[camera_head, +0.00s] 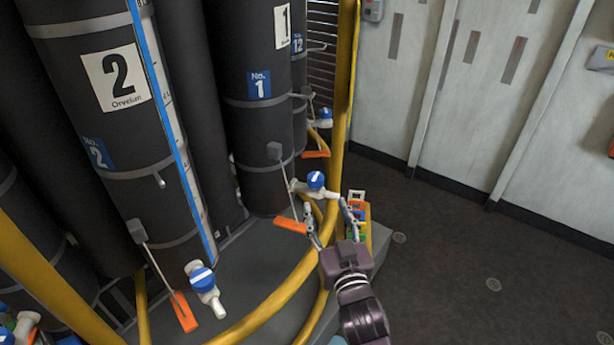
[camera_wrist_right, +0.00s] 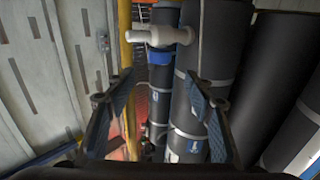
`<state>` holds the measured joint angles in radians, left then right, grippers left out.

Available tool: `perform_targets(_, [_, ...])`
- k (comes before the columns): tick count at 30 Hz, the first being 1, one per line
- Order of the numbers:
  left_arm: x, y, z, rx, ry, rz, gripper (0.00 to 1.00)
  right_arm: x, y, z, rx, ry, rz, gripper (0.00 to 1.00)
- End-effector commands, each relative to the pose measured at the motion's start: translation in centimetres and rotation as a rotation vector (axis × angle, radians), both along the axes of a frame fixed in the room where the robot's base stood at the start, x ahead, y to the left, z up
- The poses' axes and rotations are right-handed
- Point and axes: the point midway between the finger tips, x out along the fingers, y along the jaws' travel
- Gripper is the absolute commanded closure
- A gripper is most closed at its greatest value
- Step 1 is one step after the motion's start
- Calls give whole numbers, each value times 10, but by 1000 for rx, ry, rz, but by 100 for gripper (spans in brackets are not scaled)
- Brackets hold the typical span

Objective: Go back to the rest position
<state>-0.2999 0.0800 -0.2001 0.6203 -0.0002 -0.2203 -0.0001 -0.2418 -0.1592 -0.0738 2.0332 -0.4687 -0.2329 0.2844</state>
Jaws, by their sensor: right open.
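My right gripper (camera_head: 325,204) reaches in from the bottom right of the head view. Its fingers are spread with nothing between them. A white valve with a blue round knob (camera_head: 316,180) is just past the fingertips, beside cylinder No. 1 (camera_head: 261,140). In the right wrist view the open fingers (camera_wrist_right: 160,80) stand left and right, and a white valve body (camera_wrist_right: 162,36) shows above and beyond them. I cannot tell whether a fingertip touches it. My left gripper is not in view.
A yellow curved rail (camera_head: 270,303) runs around the grey cylinder platform. Cylinder No. 2 (camera_head: 125,125), another blue-knobbed valve (camera_head: 202,278) and an orange-tipped lever (camera_head: 184,312) are left. A yellow bin (camera_head: 365,215) with coloured items is near my gripper. The dark floor (camera_head: 480,245) at right is clear.

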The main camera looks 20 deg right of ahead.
Motion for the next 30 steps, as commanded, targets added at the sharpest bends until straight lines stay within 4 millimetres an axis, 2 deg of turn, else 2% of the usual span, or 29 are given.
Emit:
perform_targets(5, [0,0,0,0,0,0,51,-3,-3,-7,0,31,-6,51])
perform_targets(8, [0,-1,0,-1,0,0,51,-16,-12,-29,0,129,-20,51])
perform_targets(10, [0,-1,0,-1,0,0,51,-33,-20,-53,0,243,-29,51])
perform_targets(14, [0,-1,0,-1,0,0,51,-83,-30,-103,-7,507,-23,51])
perform_targets(15, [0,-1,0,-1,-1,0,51,-101,-30,-117,-11,588,-14,51])
perform_targets(18, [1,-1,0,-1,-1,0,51,-143,-29,-143,-22,762,18,51])
perform_targets(24, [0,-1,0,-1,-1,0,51,-215,-23,-170,-49,1015,89,51])
perform_targets(30, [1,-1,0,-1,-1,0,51,-278,-18,-180,-81,1215,165,51])
